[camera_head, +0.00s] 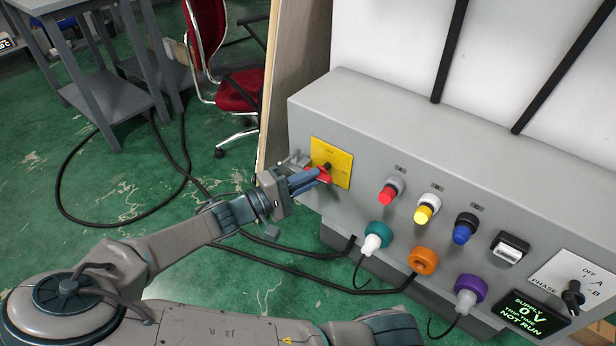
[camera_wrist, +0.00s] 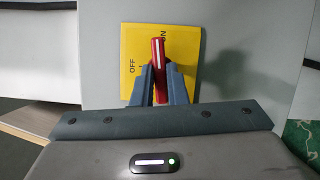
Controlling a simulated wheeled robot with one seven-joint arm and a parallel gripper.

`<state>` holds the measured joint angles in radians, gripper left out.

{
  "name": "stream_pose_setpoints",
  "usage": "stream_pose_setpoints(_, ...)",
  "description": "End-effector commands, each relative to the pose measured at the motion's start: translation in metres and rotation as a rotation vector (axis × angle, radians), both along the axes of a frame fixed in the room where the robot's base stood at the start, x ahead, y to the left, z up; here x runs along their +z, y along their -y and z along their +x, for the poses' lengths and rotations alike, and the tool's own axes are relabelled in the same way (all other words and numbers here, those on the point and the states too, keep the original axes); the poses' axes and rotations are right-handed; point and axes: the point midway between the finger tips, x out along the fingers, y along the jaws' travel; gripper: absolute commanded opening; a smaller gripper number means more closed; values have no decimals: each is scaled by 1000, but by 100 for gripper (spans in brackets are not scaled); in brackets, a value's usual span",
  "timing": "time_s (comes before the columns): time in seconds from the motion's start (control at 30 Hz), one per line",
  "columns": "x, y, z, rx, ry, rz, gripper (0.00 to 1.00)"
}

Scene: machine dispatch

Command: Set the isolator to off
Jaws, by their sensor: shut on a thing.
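The isolator is a red handle (camera_wrist: 158,54) on a yellow plate (camera_head: 340,160) at the left end of the grey machine panel. In the wrist view the yellow plate (camera_wrist: 133,40) carries the words OFF at the left and ON near the top right. There the handle points up, close to the ON lettering. My gripper (camera_head: 314,177) reaches the handle from the left in the head view. In the wrist view my gripper's fingers (camera_wrist: 160,85) stand on both sides of the handle and are shut on it.
Right of the isolator are red (camera_head: 389,192), yellow (camera_head: 426,209) and blue (camera_head: 465,229) connectors, with teal, orange and purple ones below. A phase selector (camera_head: 573,296) and a display (camera_head: 532,316) reading 0 V stand far right. Cables lie on the green floor.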

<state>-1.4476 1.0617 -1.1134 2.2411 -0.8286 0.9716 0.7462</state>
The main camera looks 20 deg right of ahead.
Motion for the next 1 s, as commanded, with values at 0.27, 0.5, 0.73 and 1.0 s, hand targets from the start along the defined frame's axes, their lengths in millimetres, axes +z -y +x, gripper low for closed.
stream_pose_setpoints(0.27,5,1,-1,-2,-141,-102,0)
stream_pose_setpoints(0.5,3,2,-2,-3,-322,-233,0)
stream_pose_setpoints(0.73,0,2,-3,-1,-499,-360,0)
stream_pose_setpoints(1.0,-2,3,-4,-1,-706,-511,0)
